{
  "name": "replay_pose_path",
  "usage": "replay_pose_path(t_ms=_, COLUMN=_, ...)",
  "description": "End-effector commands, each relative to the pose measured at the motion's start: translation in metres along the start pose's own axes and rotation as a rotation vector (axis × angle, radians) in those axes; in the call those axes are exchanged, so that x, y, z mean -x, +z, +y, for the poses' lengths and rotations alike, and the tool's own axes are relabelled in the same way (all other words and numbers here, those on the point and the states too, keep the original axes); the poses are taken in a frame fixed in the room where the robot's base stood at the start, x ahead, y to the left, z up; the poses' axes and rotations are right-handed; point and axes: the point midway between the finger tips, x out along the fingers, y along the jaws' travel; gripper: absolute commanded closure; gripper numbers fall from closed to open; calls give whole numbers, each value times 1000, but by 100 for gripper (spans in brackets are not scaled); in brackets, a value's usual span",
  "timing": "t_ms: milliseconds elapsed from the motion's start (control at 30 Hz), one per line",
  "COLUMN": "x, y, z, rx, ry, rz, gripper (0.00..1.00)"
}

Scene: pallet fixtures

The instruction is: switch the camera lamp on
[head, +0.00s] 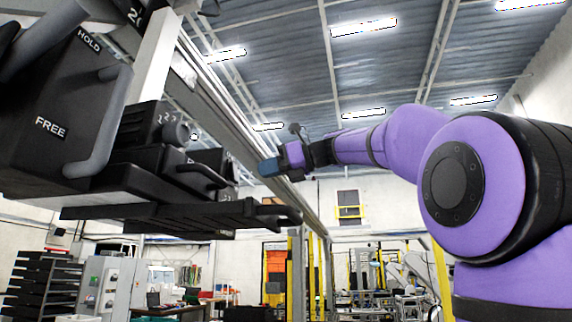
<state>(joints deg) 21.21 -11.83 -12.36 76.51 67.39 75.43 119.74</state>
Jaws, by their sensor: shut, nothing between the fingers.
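My gripper (268,168) is at the end of my purple arm in the middle of the head view.
Smaller black fixtures with handles (203,172) and a flat black bar (190,214) are left of my gripper. A pale post (152,62) stands among them. Yellow posts, a black rack (42,285) and workshop equipment are farther back. Open air lies below my arm.

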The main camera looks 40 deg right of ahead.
Motion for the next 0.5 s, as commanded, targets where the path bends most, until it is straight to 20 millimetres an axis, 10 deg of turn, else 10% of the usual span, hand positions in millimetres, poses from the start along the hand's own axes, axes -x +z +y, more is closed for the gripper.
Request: replay_pose_path(t_ms=500, x=-55, y=0, z=0, rx=0, ry=0, rz=0, gripper=100)
